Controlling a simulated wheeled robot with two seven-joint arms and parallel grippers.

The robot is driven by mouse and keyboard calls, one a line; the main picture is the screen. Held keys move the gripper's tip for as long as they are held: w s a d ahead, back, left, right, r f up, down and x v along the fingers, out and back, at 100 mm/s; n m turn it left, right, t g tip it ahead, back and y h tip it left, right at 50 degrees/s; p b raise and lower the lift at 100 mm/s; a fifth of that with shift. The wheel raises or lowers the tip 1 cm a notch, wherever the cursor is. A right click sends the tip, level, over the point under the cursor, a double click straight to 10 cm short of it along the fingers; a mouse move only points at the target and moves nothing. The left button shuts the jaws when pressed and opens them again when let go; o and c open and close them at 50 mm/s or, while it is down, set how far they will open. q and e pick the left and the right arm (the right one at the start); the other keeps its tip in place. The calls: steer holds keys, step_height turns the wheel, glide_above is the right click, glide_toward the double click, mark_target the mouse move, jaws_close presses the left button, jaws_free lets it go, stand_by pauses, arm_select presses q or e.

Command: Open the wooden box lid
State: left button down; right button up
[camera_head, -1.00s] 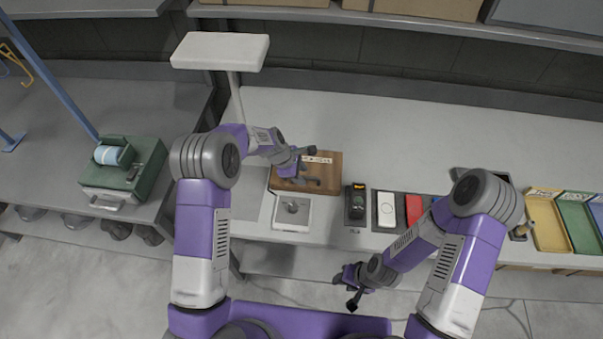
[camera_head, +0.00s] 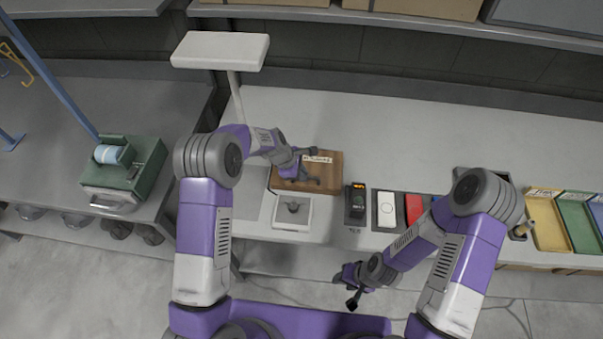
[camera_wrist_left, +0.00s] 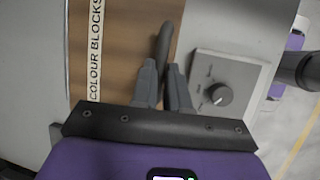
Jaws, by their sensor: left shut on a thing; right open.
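The wooden box (camera_head: 330,183) sits on the grey-white bench, its brown lid flat and seemingly closed. A white label reading "COLOUR BLOCKS" (camera_wrist_left: 96,45) runs along the lid. My left gripper (camera_head: 303,168) is over the lid. In the left wrist view its fingers (camera_wrist_left: 162,72) are close together on a dark bar handle (camera_wrist_left: 168,42) near the lid's edge. The handle's grasped end is hidden between the fingers. My right gripper (camera_head: 352,285) hangs open and empty in front of the bench, well away from the box.
A white knob box (camera_head: 292,222) stands just in front of the wooden box and shows in the wrist view. To the right are a dark device (camera_head: 356,204), a white switch panel (camera_head: 385,210) and coloured trays (camera_head: 549,220).

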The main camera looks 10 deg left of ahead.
arm_select(q)
steer(key=shift+r, duration=0.15)
steer(key=shift+w+r+g+p, duration=0.35)
steer(key=shift+r+g+p, duration=0.15)
steer(key=shift+r+p, duration=0.4)
steer(key=w+r+p, duration=0.2)
steer(key=w+r, duration=0.3)
steer(key=r, duration=0.1)
steer(key=shift+w+p, duration=0.15)
steer(key=shift+p, duration=0.25)
steer(key=shift+a, duration=0.1)
